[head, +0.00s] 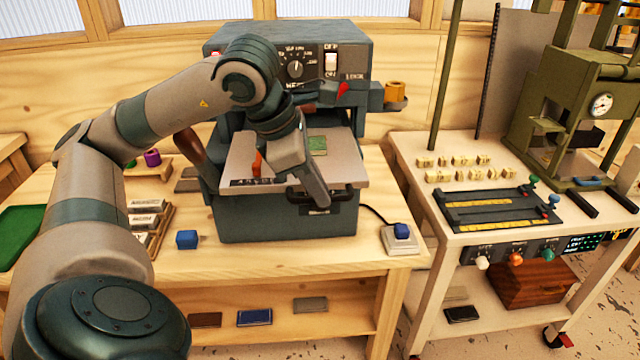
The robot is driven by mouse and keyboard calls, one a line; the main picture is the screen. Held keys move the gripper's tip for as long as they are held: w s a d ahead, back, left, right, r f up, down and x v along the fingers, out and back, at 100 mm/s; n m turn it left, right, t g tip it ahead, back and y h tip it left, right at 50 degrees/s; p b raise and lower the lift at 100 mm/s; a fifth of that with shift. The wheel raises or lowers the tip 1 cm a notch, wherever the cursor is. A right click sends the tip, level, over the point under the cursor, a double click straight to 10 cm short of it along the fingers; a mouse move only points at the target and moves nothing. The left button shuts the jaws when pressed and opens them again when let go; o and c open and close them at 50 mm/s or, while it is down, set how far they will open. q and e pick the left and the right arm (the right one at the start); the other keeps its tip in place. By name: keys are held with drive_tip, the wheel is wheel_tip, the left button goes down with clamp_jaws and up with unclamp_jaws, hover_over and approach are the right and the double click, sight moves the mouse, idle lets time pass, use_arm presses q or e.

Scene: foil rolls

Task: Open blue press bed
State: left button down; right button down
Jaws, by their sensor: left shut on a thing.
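The blue press (218,146) stands on the wooden bench, with a control panel on its top. Its bed (345,172) is a pale plate at the front, above a dark blue base. A black handle (342,196) runs along the bed's front edge. My left gripper (318,198) reaches down over the bed from above and is shut on the handle. The gripper hides part of the handle and bed. My right gripper is not in view.
A small blue block (187,239) sits left of the press. A blue button on a white base (401,237) is at the bench's right front. Type trays (145,220) lie to the left. A cart (440,207) with a green press (570,110) stands at right.

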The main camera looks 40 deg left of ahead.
use_arm(q)
drive_tip(key=c, duration=2.1)
unclamp_jaws()
drive_tip(key=shift+r, duration=0.1)
